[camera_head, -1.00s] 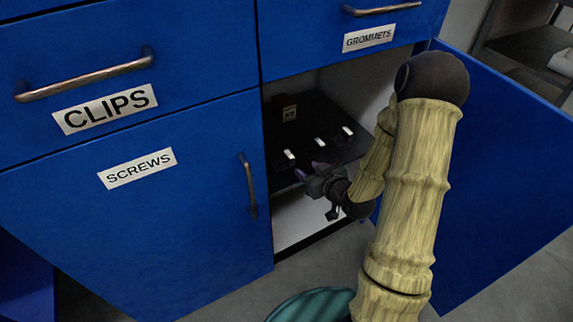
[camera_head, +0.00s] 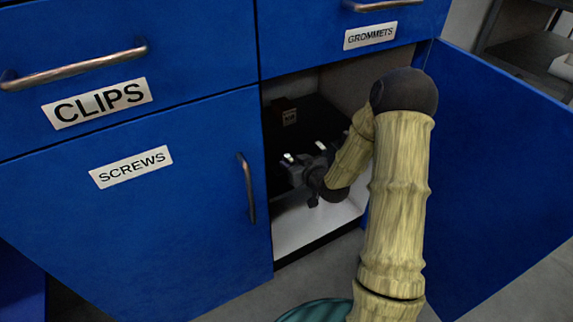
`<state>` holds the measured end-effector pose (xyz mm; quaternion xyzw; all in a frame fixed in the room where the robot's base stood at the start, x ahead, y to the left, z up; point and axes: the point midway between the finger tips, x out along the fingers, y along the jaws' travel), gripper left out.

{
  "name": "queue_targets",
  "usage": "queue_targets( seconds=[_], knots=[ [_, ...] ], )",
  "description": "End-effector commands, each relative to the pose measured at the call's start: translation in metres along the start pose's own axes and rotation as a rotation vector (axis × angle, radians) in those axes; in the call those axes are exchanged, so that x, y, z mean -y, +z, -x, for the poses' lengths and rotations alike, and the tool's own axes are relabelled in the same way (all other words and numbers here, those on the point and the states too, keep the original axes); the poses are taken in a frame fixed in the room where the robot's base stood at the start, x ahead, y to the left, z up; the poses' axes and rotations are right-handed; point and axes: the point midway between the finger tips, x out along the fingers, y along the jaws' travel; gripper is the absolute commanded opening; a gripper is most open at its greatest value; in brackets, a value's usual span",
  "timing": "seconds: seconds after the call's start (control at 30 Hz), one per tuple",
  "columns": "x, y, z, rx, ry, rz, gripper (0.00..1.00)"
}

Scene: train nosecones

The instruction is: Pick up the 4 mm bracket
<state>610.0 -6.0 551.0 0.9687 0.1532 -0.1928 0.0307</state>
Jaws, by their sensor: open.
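My gripper (camera_head: 300,168) is inside the open cupboard, at the black shelf (camera_head: 318,112). It is open, and its fingers are small and dark in this view. Small light pieces show on the shelf, one (camera_head: 289,157) right by the gripper and another (camera_head: 320,145) just behind it. I cannot tell which of them is the 4 mm bracket, and I cannot read any size on them. My gripper and forearm hide part of the shelf's front and right side.
A small brown box with a label (camera_head: 289,117) stands at the back of the shelf. The open blue door (camera_head: 490,170) is to the right of my arm. The closed SCREWS door (camera_head: 150,220) is on the left, with a handle (camera_head: 247,188) near the opening. A white lower floor (camera_head: 305,227) lies below.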

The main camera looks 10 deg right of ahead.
Motion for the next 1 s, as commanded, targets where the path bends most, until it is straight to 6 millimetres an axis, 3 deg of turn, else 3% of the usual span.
queue_targets(
  seconds=[0.33, 0.9, 1.0],
  knots=[
    [-0.006, 0.003, -0.046, -0.001, -0.001, 0.000, 0.43],
    [-0.006, 0.001, -0.048, 0.000, 0.000, 0.000, 0.43],
    [-0.006, 0.001, -0.048, 0.000, 0.000, 0.000, 0.25]
  ],
)
